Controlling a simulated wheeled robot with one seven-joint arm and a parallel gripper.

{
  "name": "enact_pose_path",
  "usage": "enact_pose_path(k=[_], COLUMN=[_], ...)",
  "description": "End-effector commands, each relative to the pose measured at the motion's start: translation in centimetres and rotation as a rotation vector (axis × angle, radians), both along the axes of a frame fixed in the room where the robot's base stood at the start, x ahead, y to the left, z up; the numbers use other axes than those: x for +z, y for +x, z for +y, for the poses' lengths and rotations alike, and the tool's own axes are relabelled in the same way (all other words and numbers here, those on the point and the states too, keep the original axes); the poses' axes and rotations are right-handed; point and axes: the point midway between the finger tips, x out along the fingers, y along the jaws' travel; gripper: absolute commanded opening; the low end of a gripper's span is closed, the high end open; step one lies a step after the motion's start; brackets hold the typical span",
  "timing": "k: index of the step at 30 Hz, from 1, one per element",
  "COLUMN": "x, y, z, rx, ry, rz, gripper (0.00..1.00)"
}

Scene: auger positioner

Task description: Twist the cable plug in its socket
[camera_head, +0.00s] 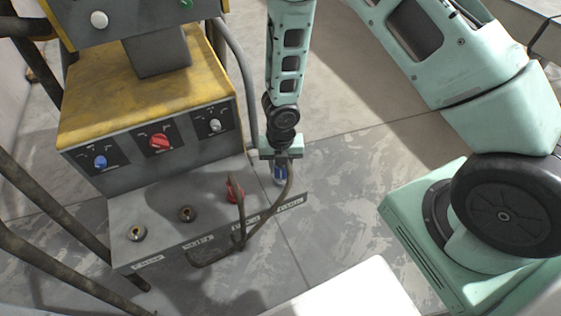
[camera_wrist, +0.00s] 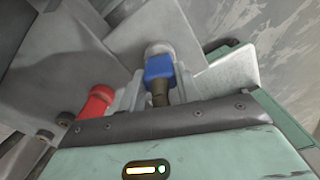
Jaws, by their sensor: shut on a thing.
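A blue cable plug (camera_head: 280,174) is at the right end of the machine's lower grey panel. In the wrist view the blue plug (camera_wrist: 159,71) points at a round grey socket (camera_wrist: 158,48) and appears to be seated in it. My gripper (camera_head: 281,162) is shut on the blue plug, with one grey finger on each side of it. A dark cable (camera_head: 268,218) runs from the plug and curves down to the left. The plug's far side and how deep it sits are hidden.
A red plug (camera_head: 234,190) sits just left of the blue one. Two bare sockets, one in the middle (camera_head: 187,213) and one at the left (camera_head: 137,233), are on the panel. Colored knobs (camera_head: 159,142) line the yellow-topped machine. Dark hoses (camera_head: 60,262) run at the left.

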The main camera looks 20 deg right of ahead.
Motion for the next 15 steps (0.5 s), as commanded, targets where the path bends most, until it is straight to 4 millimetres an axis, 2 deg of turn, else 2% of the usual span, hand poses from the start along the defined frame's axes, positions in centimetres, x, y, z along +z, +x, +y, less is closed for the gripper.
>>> enact_pose_path(k=[8, 9, 11, 12, 15], x=[-0.02, -0.02, -0.01, -0.01, -0.01], y=[0.04, 0.04, 0.04, 0.03, 0.03], z=[0.01, 0.01, 0.01, 0.01, 0.01], rx=[0.022, 0.021, 0.021, 0.021, 0.02], ry=[0.0, 0.001, 0.001, 0.001, 0.001], rz=[-0.001, -0.001, -0.001, -0.001, -0.001], gripper=[0.06, 0.38, 0.55, 0.58, 0.58])
